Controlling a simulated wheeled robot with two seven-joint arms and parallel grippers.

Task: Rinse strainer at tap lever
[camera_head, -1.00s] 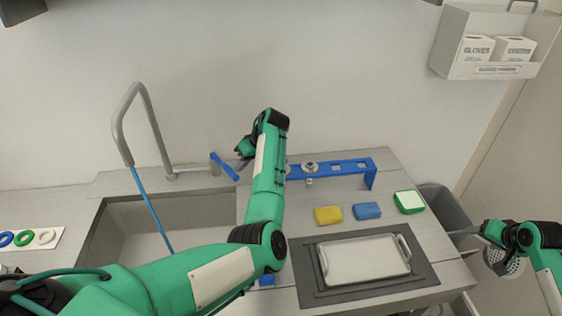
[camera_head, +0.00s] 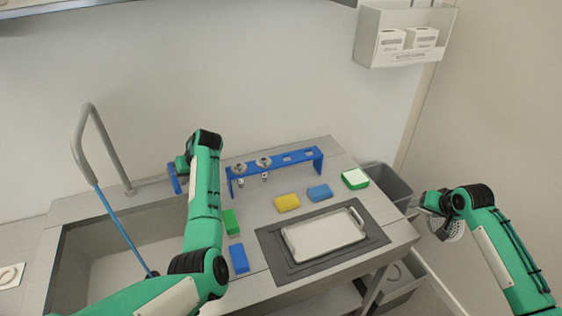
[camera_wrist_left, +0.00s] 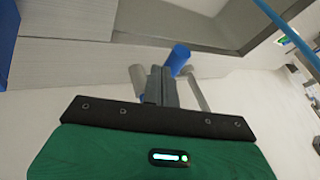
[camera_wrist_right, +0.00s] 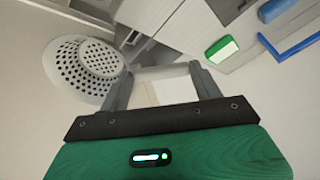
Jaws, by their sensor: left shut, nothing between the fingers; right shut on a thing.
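The tap (camera_head: 84,140) stands at the back of the sink (camera_head: 62,285). Its blue lever (camera_head: 174,180) is beside my left gripper (camera_head: 181,168). In the left wrist view the lever (camera_wrist_left: 179,54) lies just beyond the shut, empty fingers (camera_wrist_left: 162,76); I cannot tell whether they touch. The strainer (camera_head: 451,230), a grey perforated bowl, hangs at my right gripper (camera_head: 432,207), right of the counter and off the sink. In the right wrist view the strainer (camera_wrist_right: 88,66) shows left of the fingers (camera_wrist_right: 163,72). The right gripper is shut on it; the grip is partly hidden.
A blue rack (camera_head: 305,155) holds metal fittings. Yellow (camera_head: 287,202) and blue (camera_head: 319,192) sponges and a green-white block (camera_head: 355,179) lie near a white tray (camera_head: 322,234). A grey bin (camera_head: 392,183) stands right of the counter. Green and blue blocks lie by my left arm.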

